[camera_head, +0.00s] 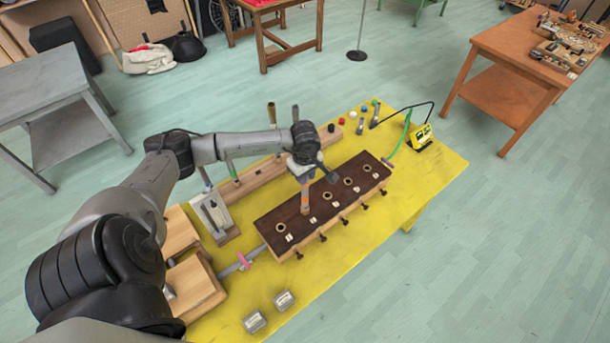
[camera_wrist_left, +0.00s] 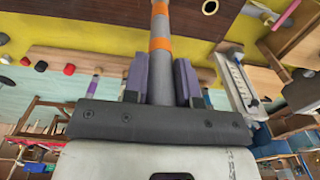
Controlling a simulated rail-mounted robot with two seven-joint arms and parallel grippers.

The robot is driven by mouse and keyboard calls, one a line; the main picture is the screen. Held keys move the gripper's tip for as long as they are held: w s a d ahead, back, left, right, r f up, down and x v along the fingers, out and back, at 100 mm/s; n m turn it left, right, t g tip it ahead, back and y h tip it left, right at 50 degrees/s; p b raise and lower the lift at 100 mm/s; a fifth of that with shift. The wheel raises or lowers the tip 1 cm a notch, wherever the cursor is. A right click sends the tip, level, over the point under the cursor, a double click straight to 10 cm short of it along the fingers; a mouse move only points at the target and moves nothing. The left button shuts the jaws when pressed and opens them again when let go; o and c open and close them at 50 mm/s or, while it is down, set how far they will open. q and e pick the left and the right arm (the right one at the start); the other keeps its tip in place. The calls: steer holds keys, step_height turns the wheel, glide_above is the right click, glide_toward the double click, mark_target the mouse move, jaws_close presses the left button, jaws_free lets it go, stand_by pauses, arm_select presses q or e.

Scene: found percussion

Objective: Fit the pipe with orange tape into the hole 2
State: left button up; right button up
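The pipe with orange tape (camera_head: 305,198) is grey with orange bands and looks upright over the dark-topped board (camera_head: 271,222). Its lower end meets the row of holes, at the second position from the left near end; I cannot tell whether it is inside the hole or just above it. My left gripper (camera_head: 303,172) is shut on the pipe's upper part. In the left wrist view, the pipe (camera_wrist_left: 160,75) lies between both fingers and runs away from them. The hole under the pipe is hidden. The number labels are too small to read. My right gripper is not in view.
The board stands on a yellow table (camera_head: 330,255), with other ringed holes (camera_head: 280,227) and knobs along its front. A wooden rack (camera_head: 262,178) with upright pipes stands behind it. Two metal boxes (camera_head: 284,299) lie at the front. A yellow device (camera_head: 421,134) sits at right.

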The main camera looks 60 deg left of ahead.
arm_select(q)
steer(key=o, duration=0.5)
steer(key=shift+o, duration=0.2)
steer(key=shift+r, duration=0.1)
step_height(320, 180, up, 14)
steer(key=b, duration=0.2)
steer(key=shift+f, duration=0.2)
stand_by(0.4)
